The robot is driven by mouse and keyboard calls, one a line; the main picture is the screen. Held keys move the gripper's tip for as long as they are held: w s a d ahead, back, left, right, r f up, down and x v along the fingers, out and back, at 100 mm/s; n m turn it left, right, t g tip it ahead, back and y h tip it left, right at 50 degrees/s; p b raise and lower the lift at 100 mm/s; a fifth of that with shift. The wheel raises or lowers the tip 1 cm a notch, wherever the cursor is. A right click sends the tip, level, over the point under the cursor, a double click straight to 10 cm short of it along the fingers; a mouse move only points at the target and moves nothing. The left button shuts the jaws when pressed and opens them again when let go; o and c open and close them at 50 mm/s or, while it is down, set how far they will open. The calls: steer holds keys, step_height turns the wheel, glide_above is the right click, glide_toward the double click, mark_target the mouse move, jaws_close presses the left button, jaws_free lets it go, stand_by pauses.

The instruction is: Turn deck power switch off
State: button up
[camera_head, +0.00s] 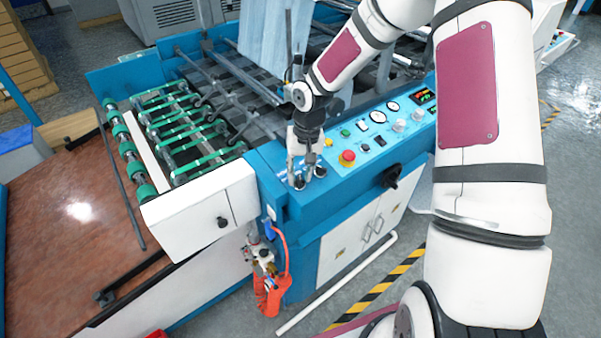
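The blue control deck (330,185) of the laminating machine is in the middle of the head view. My gripper (308,178) points down over the deck's left end, left of the red mushroom button (347,157). Its two fingertips are apart, at or close above the deck surface; contact cannot be told. They hide part of the deck beneath them. A small black switch (380,141) sits on the panel, and a black handle (390,177) is on the front face. No label is readable, so I cannot tell which control is the deck power switch or its position.
Gauges (378,116), knobs (398,126), a green button (345,133) and displays (425,97) crowd the panel right of my gripper. Green rollers (185,130) and a white box (205,208) lie to the left. An orange hose (273,295) hangs below.

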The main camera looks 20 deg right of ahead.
steer(key=shift+f, duration=0.15)
steer(key=shift+c, duration=0.5)
jaws_close()
steer(key=n, duration=0.3)
steer(key=shift+s+a+h, duration=0.1)
steer(key=shift+a+h, duration=0.15)
steer(key=shift+h, duration=0.05)
steer(key=n, duration=0.4)
steer(key=shift+a+f+h, duration=0.1)
steer(key=shift+a+h, duration=0.1)
steer(key=shift+h, duration=0.2)
steer(key=n, duration=0.4)
steer(key=shift+s+a+t+h, duration=0.1)
steer(key=shift+s+t+h, duration=0.2)
steer(key=shift+n, duration=0.4)
